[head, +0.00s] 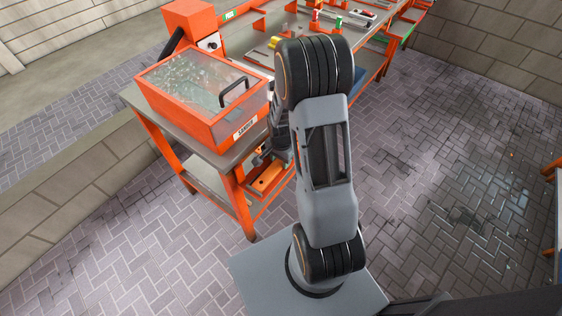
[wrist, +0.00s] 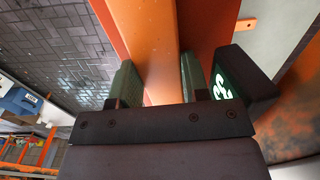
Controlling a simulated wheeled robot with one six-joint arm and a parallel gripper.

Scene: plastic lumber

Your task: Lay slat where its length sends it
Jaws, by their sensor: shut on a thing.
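An orange slat (wrist: 150,35) runs between the two green-padded fingers of my gripper (wrist: 158,78) in the wrist view. My gripper is shut on it. The slat's far end leaves the top of the picture, and its near end is hidden behind the gripper body. In the head view, a short orange piece of the slat (head: 268,178) shows beside the bench's front edge, below the clear-lidded orange box. My arm hides much of the gripper there.
The orange box (head: 190,127) with a handled clear lid sits on the near end of the grey-topped bench (head: 228,158). Small coloured items, including a yellow one (head: 275,42), lie farther along. An orange-framed structure (head: 552,172) stands at the right edge.

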